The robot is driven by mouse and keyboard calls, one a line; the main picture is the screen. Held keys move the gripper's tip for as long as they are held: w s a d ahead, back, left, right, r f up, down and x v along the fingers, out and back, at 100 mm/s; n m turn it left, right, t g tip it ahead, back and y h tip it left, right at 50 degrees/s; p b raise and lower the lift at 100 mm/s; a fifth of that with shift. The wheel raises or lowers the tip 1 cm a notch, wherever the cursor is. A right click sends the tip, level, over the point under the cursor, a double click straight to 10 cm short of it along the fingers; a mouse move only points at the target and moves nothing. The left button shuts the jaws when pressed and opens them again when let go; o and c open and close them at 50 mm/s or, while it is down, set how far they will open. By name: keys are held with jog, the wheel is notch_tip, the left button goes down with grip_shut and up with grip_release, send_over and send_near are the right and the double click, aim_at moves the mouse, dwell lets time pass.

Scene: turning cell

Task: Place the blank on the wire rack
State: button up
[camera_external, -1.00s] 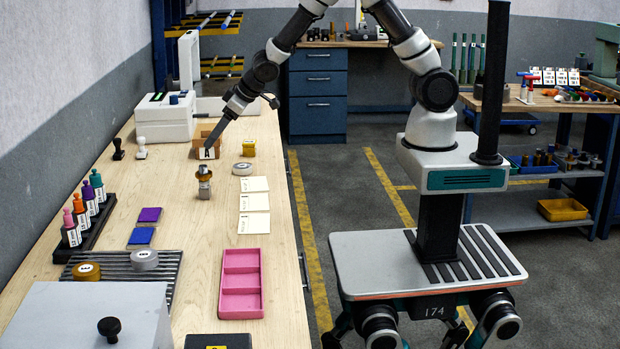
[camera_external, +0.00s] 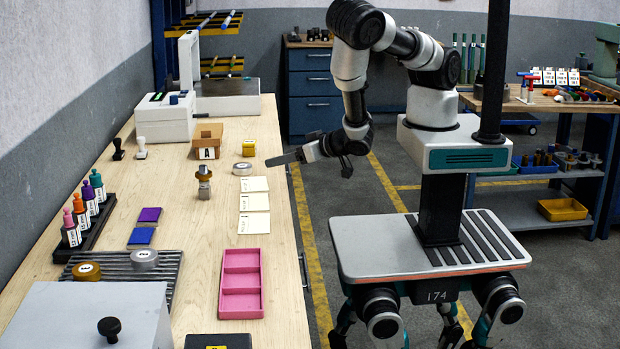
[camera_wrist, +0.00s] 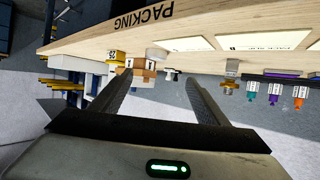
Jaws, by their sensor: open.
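Several round discs that could be the blank show in the external view. A pale silver disc (camera_external: 243,169) lies on the bench near its right edge. A gold disc (camera_external: 87,271) and a silver disc (camera_external: 144,259) sit on the dark ribbed rack (camera_external: 118,268) at the front left. My gripper (camera_external: 276,160) is open and empty at the bench's right edge, just right of the pale disc. The wrist view shows its two fingers (camera_wrist: 158,86) spread apart with nothing between them. That pale disc also shows beyond them (camera_wrist: 157,54).
A wooden box marked A (camera_external: 208,141) and a yellow block (camera_external: 249,147) stand behind the pale disc. A brass-and-silver fitting (camera_external: 204,183) stands left of it. White cards (camera_external: 254,203) and a pink tray (camera_external: 241,283) lie nearer. Bottles (camera_external: 85,208) line the left.

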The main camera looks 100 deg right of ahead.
jog(key=b, duration=0.9)
send_near(244, 166)
jog(key=shift+a+f, duration=0.3)
jog(key=shift+f, duration=0.1)
jog(key=b, duration=0.3)
jog(key=shift+w+d, duration=0.2)
jog(key=shift+w, duration=0.1)
jog(key=b, duration=0.5)
jog(key=shift+w+d+f, duration=0.2)
jog(key=shift+d+f, duration=0.15)
jog(key=shift+d, duration=0.05)
jog(key=shift+w+d+f+b, duration=0.15)
jog(key=shift+w+d+b, duration=0.1)
jog(key=shift+b, duration=0.3)
jog(key=shift+w+d+b, duration=0.65)
jog(key=shift+b, duration=0.3)
jog(key=b+x, duration=0.1)
jog(key=x, duration=0.4)
jog(key=shift+d, duration=0.1)
jog(key=c, duration=1.2)
jog(key=shift+r, duration=0.25)
jog(key=shift+c, duration=0.7)
